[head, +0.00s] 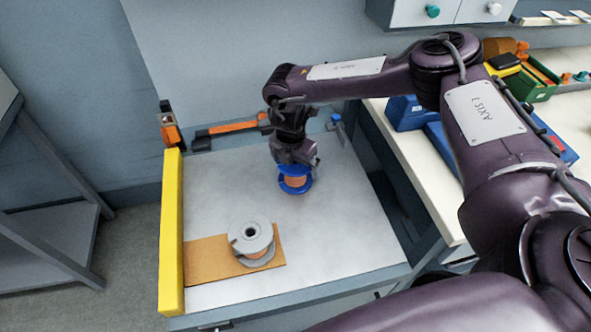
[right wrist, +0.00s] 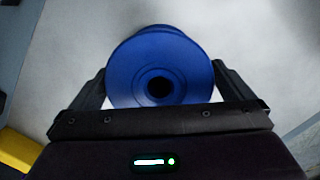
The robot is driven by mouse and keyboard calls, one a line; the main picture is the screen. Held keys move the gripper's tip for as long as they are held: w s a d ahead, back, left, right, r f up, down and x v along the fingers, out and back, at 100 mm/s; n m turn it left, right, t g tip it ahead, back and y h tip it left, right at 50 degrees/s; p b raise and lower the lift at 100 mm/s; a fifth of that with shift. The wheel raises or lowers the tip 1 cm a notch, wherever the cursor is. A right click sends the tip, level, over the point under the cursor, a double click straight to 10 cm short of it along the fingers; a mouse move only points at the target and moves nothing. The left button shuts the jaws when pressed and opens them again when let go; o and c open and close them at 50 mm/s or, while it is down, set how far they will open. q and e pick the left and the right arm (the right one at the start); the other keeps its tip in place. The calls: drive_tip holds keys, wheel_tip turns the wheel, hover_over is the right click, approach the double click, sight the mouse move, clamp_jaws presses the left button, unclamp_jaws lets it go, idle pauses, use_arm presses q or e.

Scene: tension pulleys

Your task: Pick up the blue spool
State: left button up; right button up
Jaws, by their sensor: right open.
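The blue spool (head: 295,182) stands on the grey table top, with copper-coloured winding between its blue flanges. My right gripper (head: 293,165) is directly over it in the head view. In the right wrist view, the blue spool (right wrist: 160,68) sits between the two spread fingers of the right gripper (right wrist: 160,85), its round flange and dark centre hole facing the camera. The fingers are open, one on each side of the spool. Whether they touch it I cannot tell. My left gripper is not in view.
A grey spool with copper winding (head: 251,240) stands on a brown board (head: 205,262) at the front left. A yellow bar (head: 171,230) runs along the table's left edge. Orange and black tools (head: 232,128) lie at the back. A white bench (head: 425,185) is on the right.

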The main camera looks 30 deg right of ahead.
drive_tip(key=shift+w, duration=0.15)
drive_tip(key=c, duration=1.3)
drive_tip(key=shift+r, duration=0.1)
